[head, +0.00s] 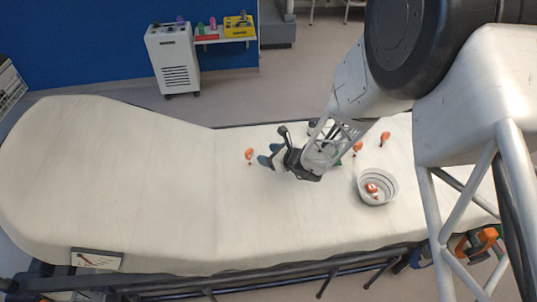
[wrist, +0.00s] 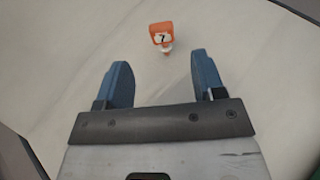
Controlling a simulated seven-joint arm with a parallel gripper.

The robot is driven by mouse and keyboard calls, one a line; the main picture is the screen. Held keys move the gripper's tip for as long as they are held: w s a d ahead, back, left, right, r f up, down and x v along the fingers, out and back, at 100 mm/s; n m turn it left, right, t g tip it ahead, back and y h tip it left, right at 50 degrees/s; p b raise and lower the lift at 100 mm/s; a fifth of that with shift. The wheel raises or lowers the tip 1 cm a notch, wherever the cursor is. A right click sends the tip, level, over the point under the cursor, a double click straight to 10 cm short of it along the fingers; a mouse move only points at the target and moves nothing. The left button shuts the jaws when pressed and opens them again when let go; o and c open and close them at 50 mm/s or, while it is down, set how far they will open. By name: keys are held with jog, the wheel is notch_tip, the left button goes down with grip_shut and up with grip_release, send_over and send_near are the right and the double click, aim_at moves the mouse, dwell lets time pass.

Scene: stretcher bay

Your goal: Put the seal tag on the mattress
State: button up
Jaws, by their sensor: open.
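An orange and white seal tag (head: 249,155) lies on the cream mattress (head: 150,160), just left of my gripper (head: 270,155) in the head view. In the wrist view the tag (wrist: 162,36) shows a dark mark on a white patch inside its orange frame. My gripper (wrist: 161,72) is open, with its two blue fingers apart and nothing between them. The tag sits beyond the fingertips in that view, roughly in line with the gap and not touched. How high the fingers are above the mattress is hard to tell.
Right of my gripper, two more orange tags (head: 385,138) (head: 357,148) lie on the mattress. A round white bowl (head: 378,197) stands there with an orange and white item (head: 372,188) inside. The mattress's left half is clear. A white cabinet (head: 175,60) stands behind.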

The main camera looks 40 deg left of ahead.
dwell(0.6)
jog(key=d+r+n+g+h, duration=0.25)
jog(key=d+r+n, duration=0.75)
jog(key=d+r, duration=1.4)
jog(key=s+d+r+n+t+h, duration=0.1)
jog(key=s+d, duration=0.5)
jog(key=d, duration=0.6)
jog(key=s+d+r+n+t+h, duration=0.2)
jog(key=s+d+r+n+h, duration=0.2)
jog(key=d, duration=0.8)
jog(key=s+d+r+n+t+h, duration=0.2)
jog(key=s+d+r+h, duration=0.2)
jog(key=s+d, duration=0.5)
jog(key=d+h, duration=0.2)
jog(key=d, duration=0.1)
jog(key=shift+d+r+n, duration=0.3)
jog(key=shift+r+n, duration=0.1)
